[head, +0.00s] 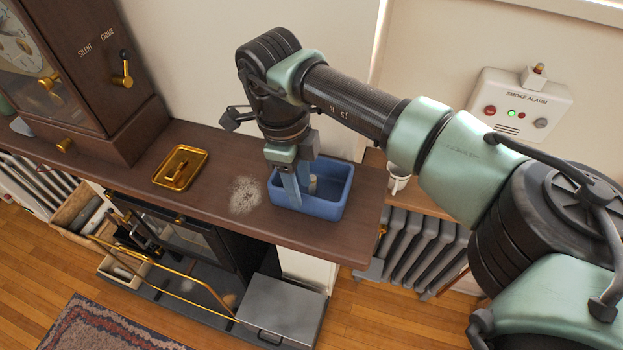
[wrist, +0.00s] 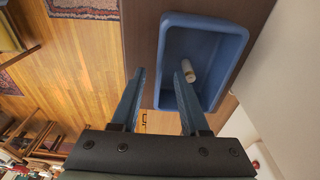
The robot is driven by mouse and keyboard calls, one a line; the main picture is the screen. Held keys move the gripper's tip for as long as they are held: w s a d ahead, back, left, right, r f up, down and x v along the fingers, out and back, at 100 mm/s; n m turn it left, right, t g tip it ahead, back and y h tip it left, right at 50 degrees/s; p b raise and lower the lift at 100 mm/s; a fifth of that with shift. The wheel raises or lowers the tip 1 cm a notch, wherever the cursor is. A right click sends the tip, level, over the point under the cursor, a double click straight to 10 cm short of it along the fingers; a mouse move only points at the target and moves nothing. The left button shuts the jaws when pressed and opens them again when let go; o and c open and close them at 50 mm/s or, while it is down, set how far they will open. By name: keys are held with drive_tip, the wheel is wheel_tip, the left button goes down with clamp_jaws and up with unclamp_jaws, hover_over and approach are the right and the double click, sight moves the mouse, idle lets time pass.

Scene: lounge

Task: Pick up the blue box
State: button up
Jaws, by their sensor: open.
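The blue box (head: 330,207) is an open-topped bin near the right end of the dark wooden shelf. It also shows in the wrist view (wrist: 208,24). A small pale cylinder (wrist: 188,71) lies inside it. My gripper (head: 296,193) points down at the left part of the box, with its fingers apart. In the wrist view my gripper (wrist: 160,73) has its right finger over the box's inside and its left finger outside the near wall. I cannot tell whether either finger touches the wall. My gripper hides part of the box's left side.
A tall wooden clock (head: 95,75) stands further left.

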sight(303, 195)
drive_tip(key=shift+s+d+f+p, duration=0.15)
drive_tip(key=shift+f+p, duration=0.15)
drive_tip(key=shift+f, duration=0.6)
drive_tip(key=shift+s+d+f+p, duration=0.1)
drive_tip(key=shift+f+p, duration=0.2)
drive_tip(key=shift+f, duration=0.55)
clamp_jaws()
drive_tip(key=shift+w+r, duration=0.1)
